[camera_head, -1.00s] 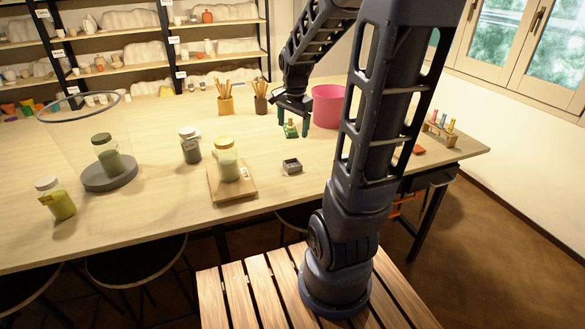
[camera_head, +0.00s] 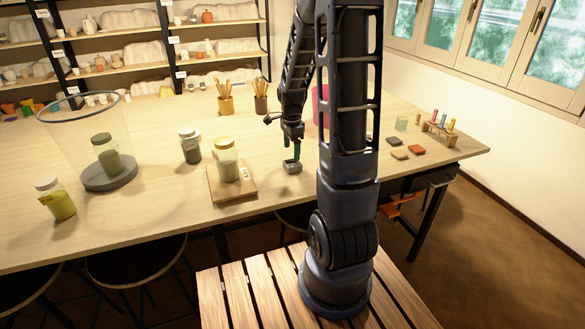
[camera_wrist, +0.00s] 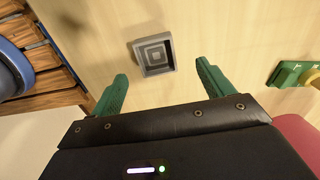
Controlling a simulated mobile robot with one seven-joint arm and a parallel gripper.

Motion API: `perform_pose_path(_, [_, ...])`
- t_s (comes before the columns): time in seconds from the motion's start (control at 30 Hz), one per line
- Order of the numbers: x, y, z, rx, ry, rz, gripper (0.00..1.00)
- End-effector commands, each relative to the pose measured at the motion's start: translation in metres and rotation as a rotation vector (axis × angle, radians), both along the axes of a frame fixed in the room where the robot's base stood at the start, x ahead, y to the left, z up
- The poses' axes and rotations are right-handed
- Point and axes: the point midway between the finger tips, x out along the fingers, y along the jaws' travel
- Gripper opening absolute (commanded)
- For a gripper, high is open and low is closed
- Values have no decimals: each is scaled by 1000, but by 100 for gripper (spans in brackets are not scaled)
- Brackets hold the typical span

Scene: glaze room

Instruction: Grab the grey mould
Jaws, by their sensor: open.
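The grey mould (camera_head: 292,167) is a small square block with a recessed top, on the table right of the wooden board. In the wrist view the grey mould (camera_wrist: 153,54) shows stepped square rings in its top. It lies ahead of the fingertips, roughly between their lines and apart from both. My gripper (camera_head: 293,155) is just above the mould in the head view. Its green fingers are spread and empty in the wrist view (camera_wrist: 160,75).
A jar with a yellow lid (camera_head: 226,160) stands on a wooden board (camera_head: 243,193) left of the mould. A green and yellow object (camera_wrist: 296,74) lies at the right of the wrist view. A pink bucket (camera_head: 316,104) is partly hidden behind my arm. Several small tiles (camera_head: 417,149) lie farther right.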

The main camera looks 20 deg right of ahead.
Motion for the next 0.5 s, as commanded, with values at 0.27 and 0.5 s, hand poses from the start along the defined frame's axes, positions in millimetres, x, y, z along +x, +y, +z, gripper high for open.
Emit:
perform_pose_path(0.27, [-3,0,-19,0,3,0,80])
perform_pose_path(0.5, [-6,-1,-50,0,2,1,80])
